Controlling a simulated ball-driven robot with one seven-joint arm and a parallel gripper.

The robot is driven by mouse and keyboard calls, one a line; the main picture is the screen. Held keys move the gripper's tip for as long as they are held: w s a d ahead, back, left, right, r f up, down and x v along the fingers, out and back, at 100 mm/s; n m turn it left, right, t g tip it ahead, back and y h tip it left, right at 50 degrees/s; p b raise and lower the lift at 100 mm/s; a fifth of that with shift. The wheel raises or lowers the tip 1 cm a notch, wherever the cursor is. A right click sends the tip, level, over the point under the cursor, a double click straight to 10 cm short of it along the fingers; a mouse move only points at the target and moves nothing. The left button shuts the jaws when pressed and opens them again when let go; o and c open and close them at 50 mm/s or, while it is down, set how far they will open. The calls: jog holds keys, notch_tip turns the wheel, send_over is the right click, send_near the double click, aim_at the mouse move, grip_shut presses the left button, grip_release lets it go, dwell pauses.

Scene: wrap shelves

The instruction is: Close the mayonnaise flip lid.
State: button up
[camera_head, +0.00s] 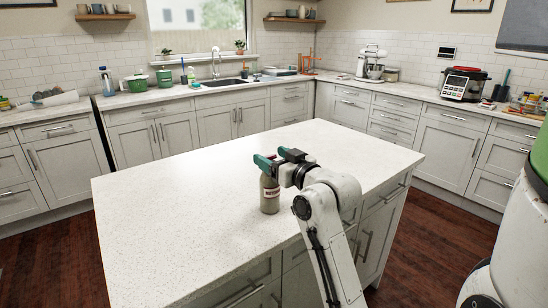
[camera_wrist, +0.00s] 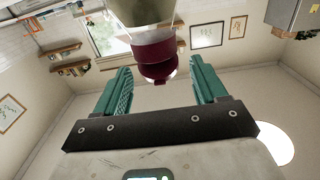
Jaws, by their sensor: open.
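A smaller rounded red flip lid (camera_wrist: 157,73) sticks out from the cap and looks tilted open. The teal fingers of my gripper (camera_wrist: 160,82) are spread apart, one on each side of the lid, with visible gaps to it.
The white speckled island top (camera_head: 180,200) is otherwise clear around the bottle. Counters with a sink (camera_head: 222,82), green pots (camera_head: 137,83) and a cooker (camera_head: 464,84) line the walls, well away from the island.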

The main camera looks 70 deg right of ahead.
jog(key=c, duration=1.1)
jog(key=shift+o, duration=0.2)
jog(key=shift+f+t+b, duration=0.3)
jog(key=shift+f+b, duration=0.05)
jog(key=shift+b, duration=0.6)
jog(key=shift+f+t+h+b, duration=0.1)
jog(key=shift+t+h+b, duration=0.25)
jog(key=shift+b, duration=0.75)
jog(key=shift+s, duration=0.1)
jog(key=o, duration=1.1)
jog(key=shift+c, duration=0.2)
